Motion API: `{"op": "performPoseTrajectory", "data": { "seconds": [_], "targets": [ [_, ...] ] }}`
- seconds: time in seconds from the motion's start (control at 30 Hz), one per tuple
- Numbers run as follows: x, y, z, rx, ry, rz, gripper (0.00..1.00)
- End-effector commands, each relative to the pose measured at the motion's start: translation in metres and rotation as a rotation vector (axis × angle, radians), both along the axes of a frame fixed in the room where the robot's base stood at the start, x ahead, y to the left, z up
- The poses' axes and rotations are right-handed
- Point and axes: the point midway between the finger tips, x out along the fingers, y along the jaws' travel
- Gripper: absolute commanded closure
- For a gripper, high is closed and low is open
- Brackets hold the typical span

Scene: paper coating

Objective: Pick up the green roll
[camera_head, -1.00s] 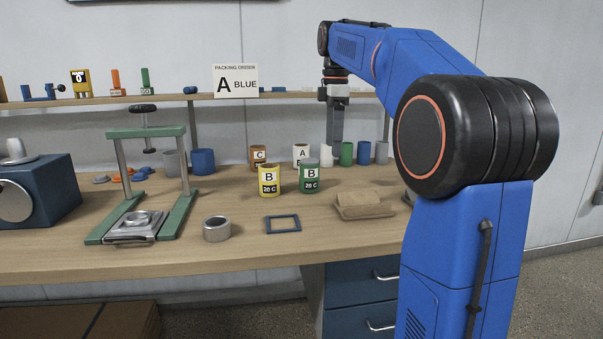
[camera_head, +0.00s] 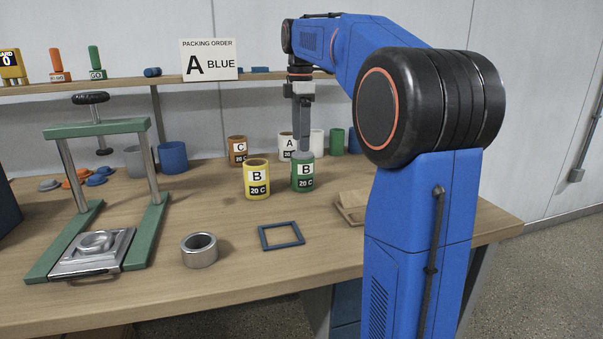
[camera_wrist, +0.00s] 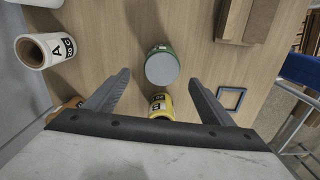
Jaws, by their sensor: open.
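The green roll (camera_head: 302,176) stands upright on the bench with a pale grey top and a label reading B, 20 C. My gripper (camera_head: 302,138) is open, with its fingers pointing down and in line with the top of the green roll in the head view. In the wrist view, the green roll (camera_wrist: 161,68) shows just beyond the gap between the two spread fingers (camera_wrist: 158,84). No contact is visible, and the exact height between fingertips and roll cannot be told.
A yellow roll (camera_head: 257,179) stands close to the left. Brown (camera_head: 238,151) and white A (camera_head: 287,146) rolls stand behind. A dark frame (camera_head: 281,236), metal ring (camera_head: 199,250) and green press (camera_head: 96,131) are on the bench. A cardboard piece (camera_head: 350,203) lies right.

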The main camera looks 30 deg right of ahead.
Motion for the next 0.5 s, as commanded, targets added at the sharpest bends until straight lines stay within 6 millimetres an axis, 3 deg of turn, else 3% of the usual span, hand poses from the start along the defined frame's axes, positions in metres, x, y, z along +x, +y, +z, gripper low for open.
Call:
{"op": "performPoseTrajectory", "data": {
  "seconds": [0.3,0.5],
  "targets": [
    [-0.001,0.000,-0.054,0.001,0.002,0.000,0.24],
    [0.000,0.000,-0.068,0.000,0.000,0.000,0.24]
  ]
}}
